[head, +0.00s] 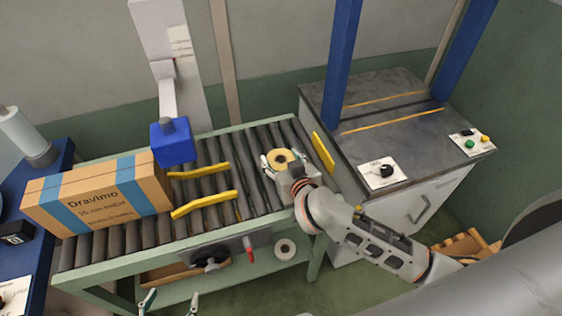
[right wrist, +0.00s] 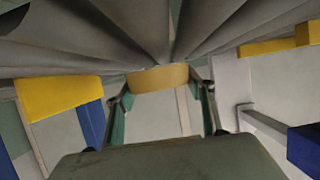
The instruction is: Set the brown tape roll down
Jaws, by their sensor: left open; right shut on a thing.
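The brown tape roll (head: 281,158) is at the right end of the roller conveyor, beside a yellow guide. My right gripper (head: 281,162) is shut on it, with a finger on each side. In the right wrist view the roll (right wrist: 157,78) shows edge-on between the green-tipped fingers of my right gripper (right wrist: 164,100), close against the grey rollers. I cannot tell whether it touches them. My left gripper (head: 168,302) is open and empty at the bottom edge, in front of the conveyor frame.
A Dravimo carton (head: 97,196) with blue bands stands on the conveyor's left part. Yellow guide rails (head: 205,205) and a blue box-shaped head (head: 173,143) are beside it. A grey-topped cabinet (head: 385,125) with blue posts stands right.

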